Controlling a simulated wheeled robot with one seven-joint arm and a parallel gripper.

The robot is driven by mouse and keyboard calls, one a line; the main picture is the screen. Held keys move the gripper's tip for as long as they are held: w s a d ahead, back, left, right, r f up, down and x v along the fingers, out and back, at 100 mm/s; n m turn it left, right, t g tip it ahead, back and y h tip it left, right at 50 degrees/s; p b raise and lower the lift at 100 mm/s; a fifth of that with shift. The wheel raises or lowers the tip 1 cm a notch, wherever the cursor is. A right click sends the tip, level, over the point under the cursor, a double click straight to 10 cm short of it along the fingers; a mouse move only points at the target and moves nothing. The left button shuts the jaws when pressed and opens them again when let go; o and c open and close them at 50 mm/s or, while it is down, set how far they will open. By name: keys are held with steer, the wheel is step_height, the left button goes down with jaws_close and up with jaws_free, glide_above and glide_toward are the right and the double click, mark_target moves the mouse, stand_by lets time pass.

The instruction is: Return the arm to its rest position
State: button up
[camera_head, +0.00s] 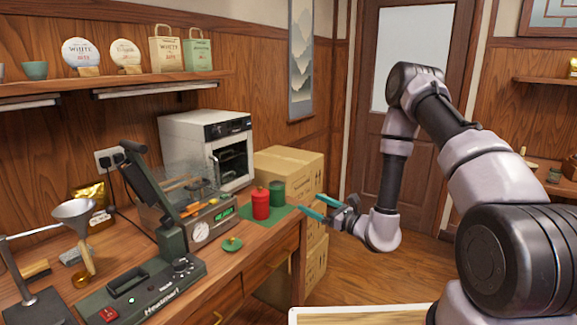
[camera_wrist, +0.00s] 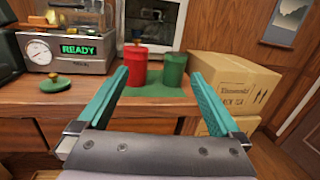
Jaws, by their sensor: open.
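My gripper (camera_head: 318,208) is open and empty, with teal fingers, off the front right edge of the wooden counter in the head view. In the wrist view its fingers (camera_wrist: 154,98) are spread wide apart, with nothing between them. My arm is bent, reaching in from the right of the head view. A red canister (camera_head: 261,204) and a green canister (camera_head: 277,193) stand upright on a green mat (camera_head: 243,211), beyond the fingertips and apart from them.
Cardboard boxes (camera_head: 285,172) stand at the counter's far right end. Open floor (camera_head: 350,275) lies right of the counter.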

steer(key=s+a+r+n+g+y, duration=0.2)
steer(key=s+r+n+g, duration=0.3)
steer(key=r, duration=0.4)
steer(key=s+a+r+n+g+y, duration=0.2)
steer(key=s+a+r+n+g, duration=0.25)
steer(key=r, duration=0.45)
steer(key=s+d+r+n+g+h, duration=0.5)
steer(key=s+r+n, duration=0.1)
steer(key=s+n, duration=0.2)
steer(key=s+d+r+n+t+h, duration=0.2)
steer(key=s+d+r+t+h, duration=0.2)
steer(key=d, duration=0.5)
steer(key=s+d+r+n+t+h, duration=0.2)
steer(key=s+d+r+t+h, duration=0.2)
steer(key=d, duration=0.5)
step_height(320, 180, up, 2)
steer(key=t+h, duration=0.1)
steer(key=h, duration=0.1)
steer(key=shift+s+r+h, duration=0.25)
steer(key=shift+s+h, duration=0.05)
steer(key=shift+s, duration=0.1)
